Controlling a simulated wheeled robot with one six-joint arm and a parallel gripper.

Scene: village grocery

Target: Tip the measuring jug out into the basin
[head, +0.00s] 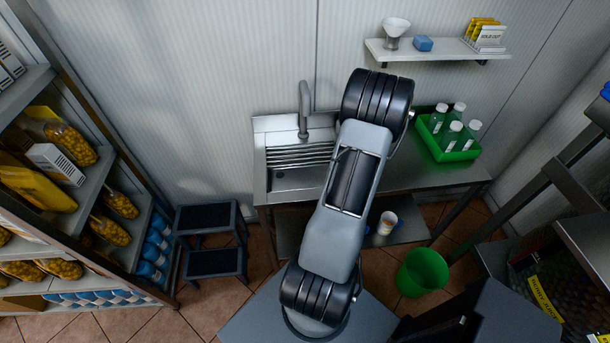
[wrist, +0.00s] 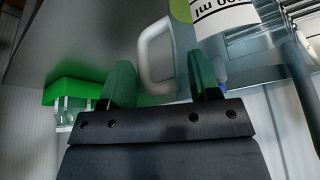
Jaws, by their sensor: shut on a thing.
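The measuring jug (wrist: 185,40) shows in the wrist view as a pale, cloudy body with a white-and-green label and a pale loop handle (wrist: 146,55). My gripper (wrist: 163,82), with green fingers, is shut on the jug at its handle side. The jug's top and contents are out of view, and I cannot tell whether it touches the counter. In the head view my arm hides the jug and gripper. The steel basin (head: 290,180) is set in the counter left of my arm, with metal bars across it and a tap (head: 305,105) behind.
A green crate (head: 462,153) of bottles stands on the counter's right; it also shows in the wrist view (wrist: 75,92). A wall shelf (head: 435,52) holds a funnel, a blue block and packets. Below are a mug (head: 387,222), a green bucket (head: 422,271) and a step stool (head: 213,262).

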